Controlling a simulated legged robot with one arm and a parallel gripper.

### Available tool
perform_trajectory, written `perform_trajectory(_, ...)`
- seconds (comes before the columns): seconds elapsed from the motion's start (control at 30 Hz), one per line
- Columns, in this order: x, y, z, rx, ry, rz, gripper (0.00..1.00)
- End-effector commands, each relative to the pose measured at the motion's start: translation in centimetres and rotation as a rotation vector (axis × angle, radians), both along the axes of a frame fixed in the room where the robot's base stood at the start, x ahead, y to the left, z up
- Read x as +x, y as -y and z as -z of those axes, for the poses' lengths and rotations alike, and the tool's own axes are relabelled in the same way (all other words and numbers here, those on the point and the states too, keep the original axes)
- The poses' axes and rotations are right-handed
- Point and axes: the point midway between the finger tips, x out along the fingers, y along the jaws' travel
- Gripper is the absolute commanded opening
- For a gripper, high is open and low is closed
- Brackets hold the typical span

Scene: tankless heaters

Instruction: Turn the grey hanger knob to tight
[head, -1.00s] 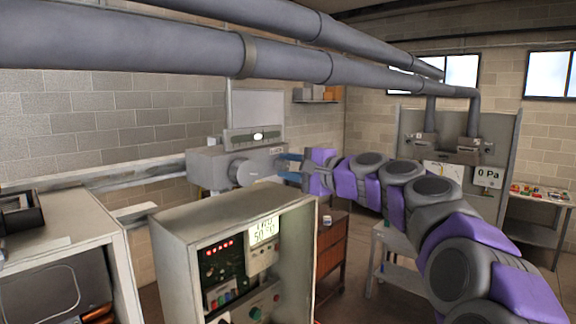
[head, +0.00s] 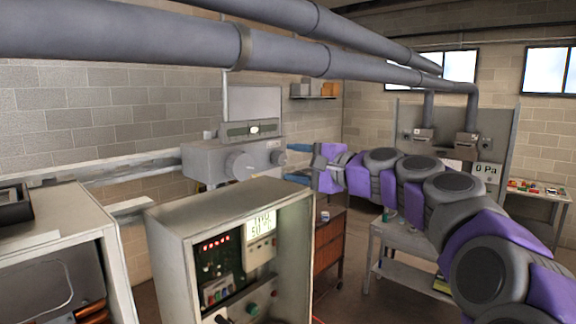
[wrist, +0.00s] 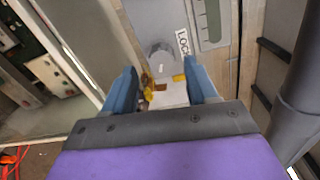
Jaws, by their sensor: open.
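A grey box (head: 215,160) hangs below the pipes at the back wall in the head view. The smaller one looks like the hanger knob. My gripper (head: 291,163) is just right of this knob, with its blue fingers apart, one above the other, and nothing held. In the wrist view, a rounded grey knob (wrist: 160,57) beside a LOCK label (wrist: 183,43) lies beyond and between the open fingertips (wrist: 163,78). I cannot tell the knob's setting.
An open heater cabinet (head: 165,235) with a lit display stands in front of the grey box, below my gripper. Large grey pipes (head: 280,58) run overhead. A metal table (head: 405,235) stands at right. A pipe (wrist: 305,85) shows at the wrist view's right.

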Motion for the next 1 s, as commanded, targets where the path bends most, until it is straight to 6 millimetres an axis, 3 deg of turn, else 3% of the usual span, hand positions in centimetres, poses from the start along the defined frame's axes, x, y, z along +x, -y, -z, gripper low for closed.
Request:
perform_trajectory(0.2,-3.1,4.3,-0.2,0.003,0.002,0.002,0.58)
perform_trajectory(0.5,-6.6,9.1,-0.2,0.0,-0.002,0.0,0.58)
perform_trajectory(0.7,-7.9,10.9,-0.3,0.0,-0.003,0.001,0.58)
perform_trajectory(1.0,-8.2,11.4,-0.3,-0.001,-0.005,0.0,0.58)
